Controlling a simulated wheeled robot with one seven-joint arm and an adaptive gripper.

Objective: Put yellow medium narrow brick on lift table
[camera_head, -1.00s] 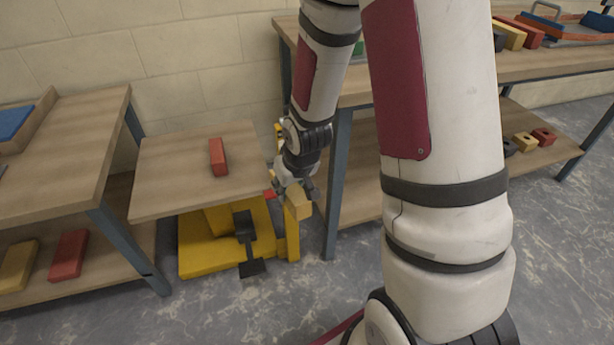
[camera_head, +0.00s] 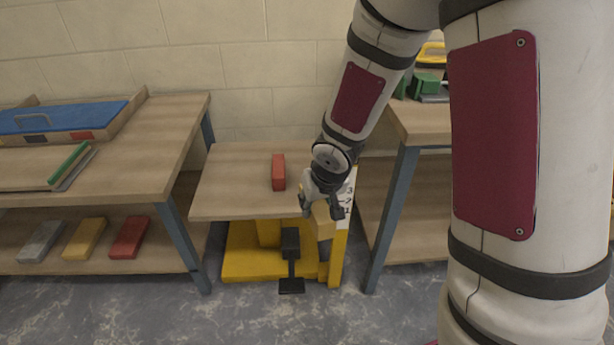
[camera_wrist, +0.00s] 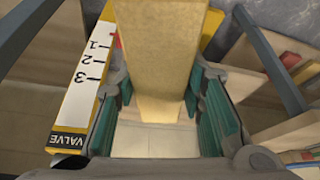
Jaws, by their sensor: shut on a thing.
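My gripper (camera_head: 322,207) is shut on a yellow brick (camera_wrist: 160,60), which sits between the teal finger pads in the wrist view. In the head view the brick (camera_head: 321,220) is partly hidden by the fingers. The lift table (camera_head: 235,180) has a wooden top on a yellow base with a black pedal. My gripper and the brick are at the right edge of that top, near the yellow post with the 1-2-3 scale (camera_wrist: 88,75). I cannot tell whether the brick is over the top or just beside it.
The top's left part is bare. A workbench (camera_head: 180,140) with bricks on its lower shelf is at the left. Another bench (camera_head: 405,125) is close at the right.

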